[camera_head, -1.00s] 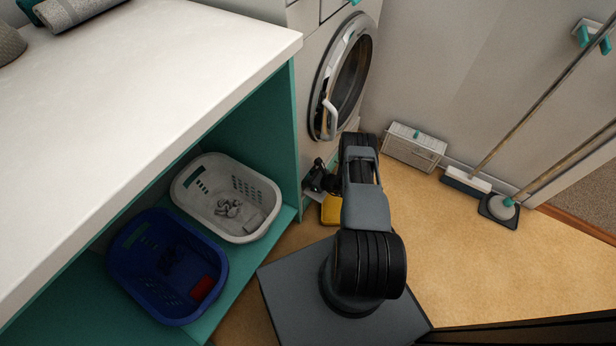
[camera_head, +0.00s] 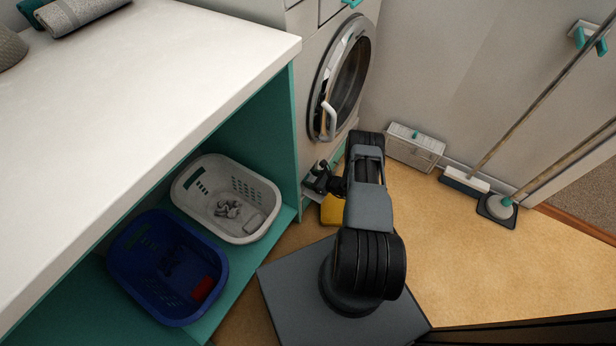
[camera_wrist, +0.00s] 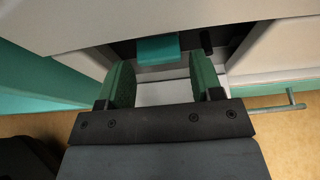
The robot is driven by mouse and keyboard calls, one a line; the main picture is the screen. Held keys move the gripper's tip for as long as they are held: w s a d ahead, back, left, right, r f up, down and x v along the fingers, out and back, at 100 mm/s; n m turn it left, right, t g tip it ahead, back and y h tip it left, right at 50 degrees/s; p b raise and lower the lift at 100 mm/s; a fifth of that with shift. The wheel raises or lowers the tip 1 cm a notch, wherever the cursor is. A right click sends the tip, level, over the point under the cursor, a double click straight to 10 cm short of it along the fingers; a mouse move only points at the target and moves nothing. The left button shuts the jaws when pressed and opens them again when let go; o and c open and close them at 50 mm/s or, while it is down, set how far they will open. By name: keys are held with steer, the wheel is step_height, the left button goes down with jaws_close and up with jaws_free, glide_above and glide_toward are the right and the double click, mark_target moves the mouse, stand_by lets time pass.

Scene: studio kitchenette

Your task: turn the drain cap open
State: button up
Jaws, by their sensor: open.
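The drain cap shows in the wrist view as a teal block-shaped grip (camera_wrist: 158,48) in a dark recess low on the washing machine (camera_head: 312,110). My gripper (camera_wrist: 161,68) is open, with its two green-padded fingers apart. In the wrist picture the teal grip lies between and just beyond the fingertips, and I see no contact. In the head view my gripper (camera_head: 318,180) is at the foot of the machine, and the cap cannot be made out there.
A teal flap with a bar handle (camera_wrist: 292,100) is at the right of the wrist view. A yellow object (camera_head: 332,209) lies on the floor below my gripper. White (camera_head: 262,228) and blue (camera_head: 125,262) baskets stand on the shelf at left.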

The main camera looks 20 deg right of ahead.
steer(key=p+v, duration=0.2)
steer(key=v, duration=0.9)
